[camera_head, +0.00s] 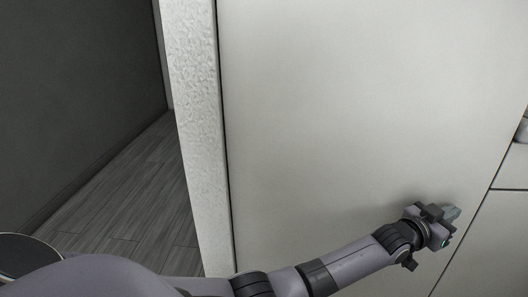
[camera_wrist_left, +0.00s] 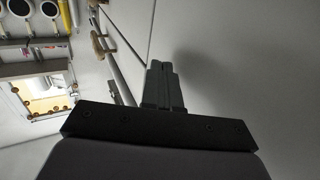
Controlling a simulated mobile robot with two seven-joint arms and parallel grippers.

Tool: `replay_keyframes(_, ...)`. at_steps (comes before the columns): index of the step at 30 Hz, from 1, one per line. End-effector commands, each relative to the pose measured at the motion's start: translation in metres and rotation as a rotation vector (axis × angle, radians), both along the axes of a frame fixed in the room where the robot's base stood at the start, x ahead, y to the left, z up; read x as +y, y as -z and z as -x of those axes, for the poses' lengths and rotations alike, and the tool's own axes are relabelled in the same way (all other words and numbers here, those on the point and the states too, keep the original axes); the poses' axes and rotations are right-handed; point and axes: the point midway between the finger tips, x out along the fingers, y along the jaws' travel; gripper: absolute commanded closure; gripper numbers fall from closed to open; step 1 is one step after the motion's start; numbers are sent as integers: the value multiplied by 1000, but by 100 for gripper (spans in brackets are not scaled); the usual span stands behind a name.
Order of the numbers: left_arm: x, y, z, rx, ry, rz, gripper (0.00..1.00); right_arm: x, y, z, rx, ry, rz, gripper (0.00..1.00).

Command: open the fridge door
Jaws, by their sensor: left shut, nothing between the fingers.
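A large pale flat panel (camera_head: 350,100), which looks like the fridge door, fills most of the head view. A dark seam runs down its right side. My left gripper (camera_head: 452,213) is in front of the panel's lower right part, near that seam. Its fingers (camera_wrist_left: 162,70) are together and empty in the left wrist view, with their shadow on the pale panel (camera_wrist_left: 250,60) beside them. A light, bar-like handle (camera_wrist_left: 103,42) shows left of the fingers, apart from them. I cannot tell which door it belongs to. My right gripper is not in view.
A rough white wall edge (camera_head: 197,110) stands left of the panel. Beyond it are a dark wall (camera_head: 70,80) and an open wood floor (camera_head: 130,200). Hanging pans (camera_wrist_left: 20,10) and a lit shelf (camera_wrist_left: 45,100) show at the left of the wrist view.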

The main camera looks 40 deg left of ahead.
Motion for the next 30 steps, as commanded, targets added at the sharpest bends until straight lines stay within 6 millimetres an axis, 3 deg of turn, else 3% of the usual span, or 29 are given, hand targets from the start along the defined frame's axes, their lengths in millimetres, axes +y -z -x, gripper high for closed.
replay_keyframes(16,0,-1,1,-1,1,0,100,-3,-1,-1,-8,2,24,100)
replay_keyframes(24,11,-2,26,1,0,1,100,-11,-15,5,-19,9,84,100)
replay_keyframes(30,21,-2,48,0,0,0,100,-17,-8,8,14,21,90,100)
